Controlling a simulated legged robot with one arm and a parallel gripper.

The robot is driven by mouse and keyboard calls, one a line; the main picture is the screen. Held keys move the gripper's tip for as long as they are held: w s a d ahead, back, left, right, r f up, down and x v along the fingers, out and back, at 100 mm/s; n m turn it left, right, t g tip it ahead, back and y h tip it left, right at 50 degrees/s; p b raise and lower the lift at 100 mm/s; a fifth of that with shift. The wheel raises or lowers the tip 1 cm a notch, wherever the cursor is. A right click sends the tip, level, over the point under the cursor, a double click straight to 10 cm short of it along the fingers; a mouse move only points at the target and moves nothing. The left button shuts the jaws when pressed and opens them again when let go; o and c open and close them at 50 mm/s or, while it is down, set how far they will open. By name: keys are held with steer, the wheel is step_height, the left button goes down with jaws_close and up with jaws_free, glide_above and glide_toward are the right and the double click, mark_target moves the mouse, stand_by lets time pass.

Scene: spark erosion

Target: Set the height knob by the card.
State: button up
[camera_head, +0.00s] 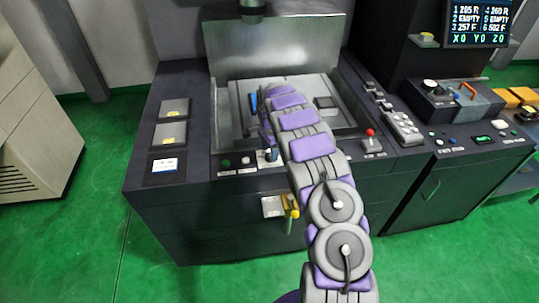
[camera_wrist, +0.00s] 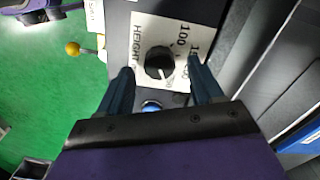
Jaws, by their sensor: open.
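The height knob (camera_wrist: 159,62) is round and black. It sits on a white plate (camera_wrist: 142,32) marked HEIGHT, with 100 and 150 readable and other marks partly hidden. My gripper (camera_wrist: 160,70) is open, with one dark blue finger on each side of the knob and visible gaps; contact cannot be told. The knob's exact setting is unclear. In the head view, my gripper (camera_head: 269,146) is at the machine's front ledge, partly hidden by my arm.
A blue button (camera_wrist: 151,106) is between my fingers, near the palm. A yellow-knobbed lever (camera_head: 294,213) sticks out of the machine's front below. A red-topped control (camera_head: 370,133) stands to the right. The open work tank (camera_head: 225,120) lies behind. A screen (camera_head: 480,22) shows numbered entries.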

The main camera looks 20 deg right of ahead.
steer(key=shift+f, duration=1.1)
steer(key=shift+c, duration=0.5)
steer(key=c, duration=1)
steer(key=shift+r, duration=0.1)
